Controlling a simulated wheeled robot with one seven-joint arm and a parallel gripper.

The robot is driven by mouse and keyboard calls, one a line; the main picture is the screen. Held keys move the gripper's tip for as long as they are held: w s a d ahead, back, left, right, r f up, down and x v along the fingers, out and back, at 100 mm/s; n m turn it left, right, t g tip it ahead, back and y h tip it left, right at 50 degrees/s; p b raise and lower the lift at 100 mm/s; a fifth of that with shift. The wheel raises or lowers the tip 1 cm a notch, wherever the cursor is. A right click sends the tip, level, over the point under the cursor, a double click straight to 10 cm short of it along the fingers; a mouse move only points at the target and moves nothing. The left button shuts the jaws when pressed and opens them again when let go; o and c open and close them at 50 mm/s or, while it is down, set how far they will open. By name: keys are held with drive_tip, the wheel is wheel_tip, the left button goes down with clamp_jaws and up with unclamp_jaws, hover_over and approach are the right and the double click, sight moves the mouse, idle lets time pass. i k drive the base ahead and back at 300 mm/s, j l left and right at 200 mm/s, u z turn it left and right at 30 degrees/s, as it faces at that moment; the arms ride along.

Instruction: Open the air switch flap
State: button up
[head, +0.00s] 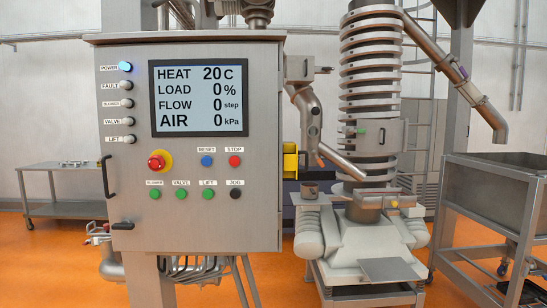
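A grey control cabinet (200,225) stands in the left half of the head view, with its front door shut. Its screen (198,97) reads HEAT 20 C, LOAD 0 %, FLOW 0 step and AIR 0 kPa. A yellow box-like part (290,161) sticks out from the cabinet's right side, seen nearly edge-on. It may be the air switch flap, but I cannot tell for sure, nor whether it is open. No part on the cabinet front is labelled as an air switch. My gripper is not in view.
A red stop knob (157,162) and a black door handle (107,176) project from the cabinet front. A spiral tower machine (369,70) stands behind to the right. A steel bin (500,190) is at far right, a low table (65,167) at left. Orange floor shows between.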

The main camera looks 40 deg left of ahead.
sight(289, 169)
drive_tip(key=i+l+u, duration=0.1)
drive_tip(key=i+u, duration=0.3)
drive_tip(key=i+l+u, duration=0.15)
drive_tip(key=i+u, duration=0.25)
drive_tip(key=i+l+u, duration=0.2)
drive_tip(key=u, duration=0.2)
drive_tip(key=i+l+u, duration=0.2)
drive_tip(key=l+u, duration=0.25)
drive_tip(key=i+l+u, duration=0.2)
drive_tip(key=l+u, duration=0.2)
drive_tip(key=l, duration=0.25)
drive_tip(key=i+l+u, duration=0.25)
drive_tip(key=l+z, duration=0.35)
drive_tip(key=l, duration=0.15)
